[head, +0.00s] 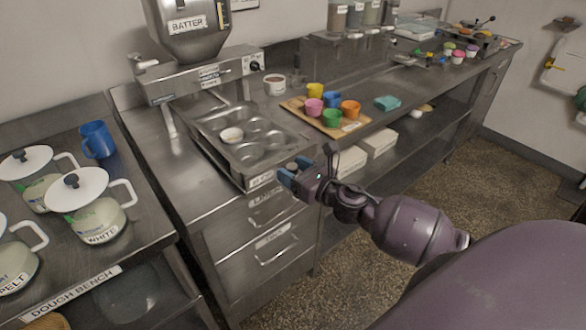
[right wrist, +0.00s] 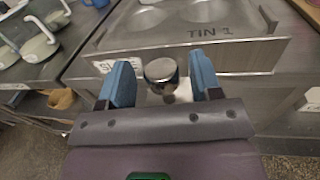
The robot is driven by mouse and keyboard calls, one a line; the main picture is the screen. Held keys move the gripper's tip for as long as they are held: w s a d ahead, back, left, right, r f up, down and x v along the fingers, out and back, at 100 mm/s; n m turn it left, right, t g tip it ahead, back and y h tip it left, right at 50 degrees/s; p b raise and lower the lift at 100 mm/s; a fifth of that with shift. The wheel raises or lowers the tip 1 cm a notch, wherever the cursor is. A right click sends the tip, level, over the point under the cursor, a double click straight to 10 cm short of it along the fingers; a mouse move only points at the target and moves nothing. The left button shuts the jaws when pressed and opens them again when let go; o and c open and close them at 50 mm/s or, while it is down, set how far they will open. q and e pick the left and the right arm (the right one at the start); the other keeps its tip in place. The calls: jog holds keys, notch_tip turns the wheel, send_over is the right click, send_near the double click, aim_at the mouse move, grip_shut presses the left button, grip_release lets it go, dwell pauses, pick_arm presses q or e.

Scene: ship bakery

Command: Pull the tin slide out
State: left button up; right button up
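The tin slide (head: 201,137) is a metal tray unit set in the counter under the batter dispenser, with a muffin tin in it. One of the tin's hollows holds a pale cup (head: 231,135). In the right wrist view the slide's front (right wrist: 250,57) has a round metal knob (right wrist: 161,70) and a partly hidden label; "TIN 1" is marked above. My right gripper (head: 288,174) is at the slide's front edge. In the right wrist view its blue fingers (right wrist: 163,82) are apart, one on each side of the knob, with gaps visible. My left gripper is not in view.
The batter dispenser (head: 190,35) stands behind the slide. A wooden board (head: 324,122) with colored cups lies to the right. Drawers (head: 262,245) with handles are below. The dough bench at left bears lidded jars (head: 90,205) and a blue mug (head: 97,140). Floor in front is free.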

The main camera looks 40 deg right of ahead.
jog(key=shift+w, duration=0.2)
jog(key=b+v, duration=0.1)
jog(key=v, duration=1)
jog(key=shift+w+f, duration=0.1)
dwell(0.5)
